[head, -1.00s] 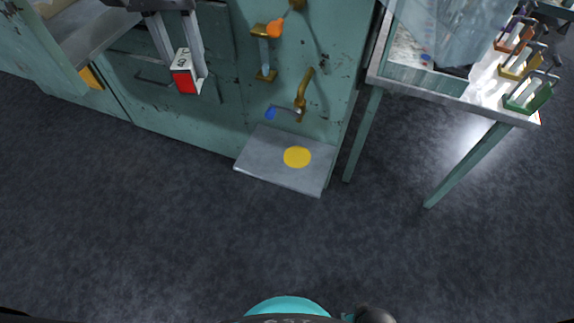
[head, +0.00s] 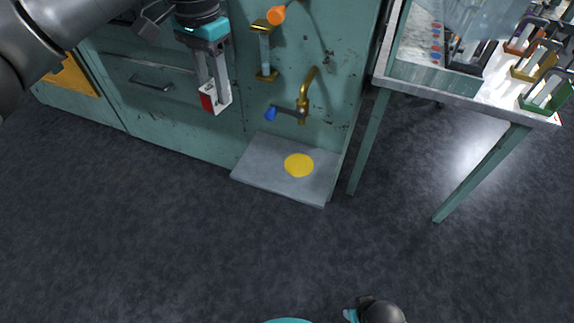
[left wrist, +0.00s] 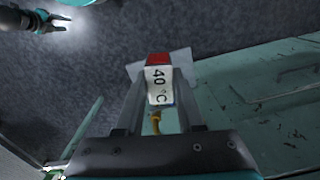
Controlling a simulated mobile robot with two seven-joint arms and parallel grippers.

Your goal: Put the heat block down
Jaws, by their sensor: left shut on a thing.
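The heat block (head: 220,102) is a small white block with a red face. In the left wrist view the block (left wrist: 160,88) shows the marking "40 °C". My left gripper (head: 215,95) is shut on it, with a finger on each side, and holds it in the air in front of the green cabinet. A grey plate (head: 265,176) with a yellow round spot (head: 299,165) juts out at the cabinet's foot, below and right of the block. Block and plate are apart. My right gripper (left wrist: 58,23) shows small at the upper left of the left wrist view, its fingers apart.
A brass tap (head: 303,98) with a blue handle (head: 271,114) sticks out above the plate. An orange knob (head: 276,15) is higher up. A table (head: 480,95) with coloured racks stands at right. The dark floor in front is clear.

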